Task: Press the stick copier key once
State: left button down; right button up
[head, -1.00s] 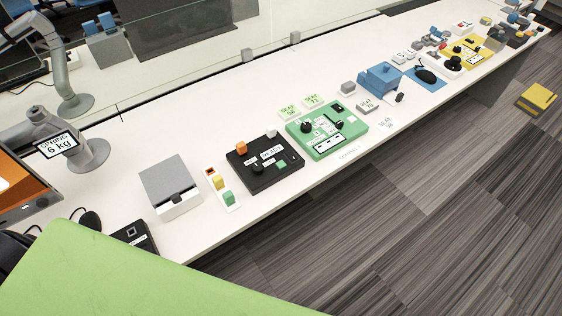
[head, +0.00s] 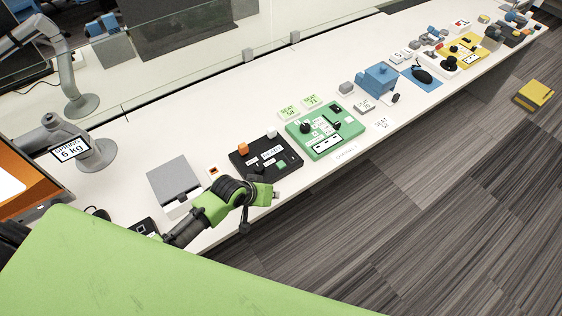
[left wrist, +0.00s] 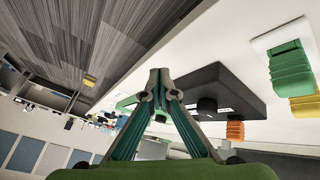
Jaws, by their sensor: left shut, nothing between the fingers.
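A black box (head: 240,166) with an orange block (head: 242,148), a green key (head: 281,164), a dark knob and a label that seems to read READY lies on the white table; I cannot tell for sure whether it is the stick copier. My left gripper (head: 275,194) is shut and empty, in front of this box near the table's front edge. In the left wrist view, the shut fingertips (left wrist: 158,84) appear just left of the black box (left wrist: 225,88). The orange block (left wrist: 235,130) shows there below the box. My right gripper is in neither view.
A white strip with a green key (left wrist: 290,68) and a yellow key (left wrist: 306,104) is partly hidden by my left arm in the head view. A grey-lidded box (head: 174,177) stands left of it. A green panel (head: 311,142) stands to the right, with several devices beyond.

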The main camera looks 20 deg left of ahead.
aim_at(279, 165)
pick_arm(q)
jog(key=w+a+r+n+t+h+p, duration=0.1)
jog(key=w+a+r+n+t, duration=0.1)
jog(key=w+r, duration=0.9)
jog(key=shift+w+n, duration=0.4)
jog(key=shift+w, duration=0.3)
jog(key=shift+f, duration=0.15)
notch_tip(279, 165, down, 8)
jog(key=b, duration=0.7)
jog(key=shift+b, duration=0.3)
jog(key=shift+f, duration=0.25)
jog(key=shift+f, duration=0.1)
jog(key=shift+f, duration=0.3)
